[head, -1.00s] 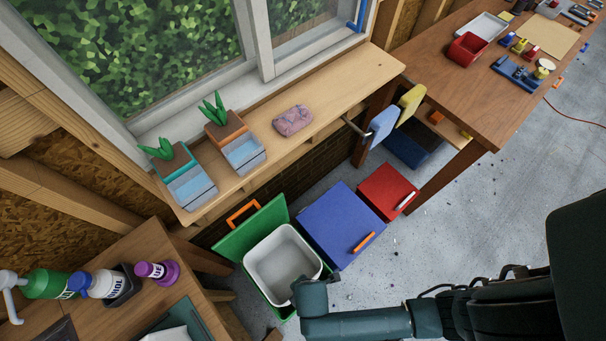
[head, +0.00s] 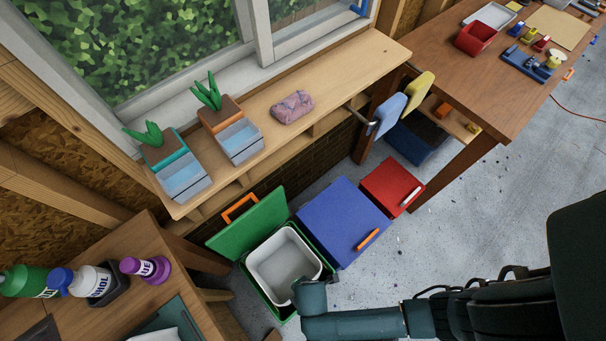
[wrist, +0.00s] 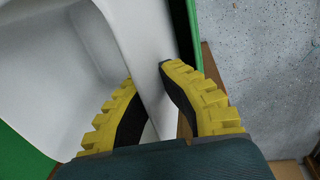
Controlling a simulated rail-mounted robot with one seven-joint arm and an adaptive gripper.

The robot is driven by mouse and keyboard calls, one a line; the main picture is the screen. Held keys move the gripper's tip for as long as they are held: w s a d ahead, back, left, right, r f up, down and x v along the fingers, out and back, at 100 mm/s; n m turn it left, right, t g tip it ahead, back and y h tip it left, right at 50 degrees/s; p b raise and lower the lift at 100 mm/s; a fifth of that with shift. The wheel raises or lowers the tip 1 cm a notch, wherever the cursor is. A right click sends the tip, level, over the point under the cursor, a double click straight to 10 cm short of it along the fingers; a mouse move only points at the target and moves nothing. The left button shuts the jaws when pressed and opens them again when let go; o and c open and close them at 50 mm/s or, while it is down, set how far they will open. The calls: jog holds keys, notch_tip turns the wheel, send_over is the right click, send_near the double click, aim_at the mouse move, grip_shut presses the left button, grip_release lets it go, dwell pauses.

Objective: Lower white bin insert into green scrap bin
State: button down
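The white bin insert (head: 284,262) is an open box within the mouth of the green scrap bin (head: 250,281) in the head view. The bin's green rim shows around it, and its lid stands open behind. In the wrist view my gripper (wrist: 147,76) has yellow ribbed fingers with dark pads on either side of the insert's white wall (wrist: 145,40), one inside and one outside. It appears shut on that wall. Green bin edge (wrist: 195,30) runs just right of the insert. The insert's underside is hidden, so I cannot tell whether it rests on anything.
A blue lidded bin (head: 340,222) and a red one (head: 390,187) stand right of the green bin. A wooden bench with bottles (head: 95,282) is at the lower left. A shelf (head: 330,85) with planters runs behind.

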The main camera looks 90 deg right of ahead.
jog(key=shift+f+b, duration=3.65)
jog(key=shift+f, duration=1.95)
jog(key=c, duration=1.2)
grip_release()
jog(key=shift+d, duration=0.15)
jog(key=shift+o, duration=0.2)
notch_tip(320, 180, up, 12)
jog(key=a, duration=0.1)
jog(key=shift+s, duration=0.25)
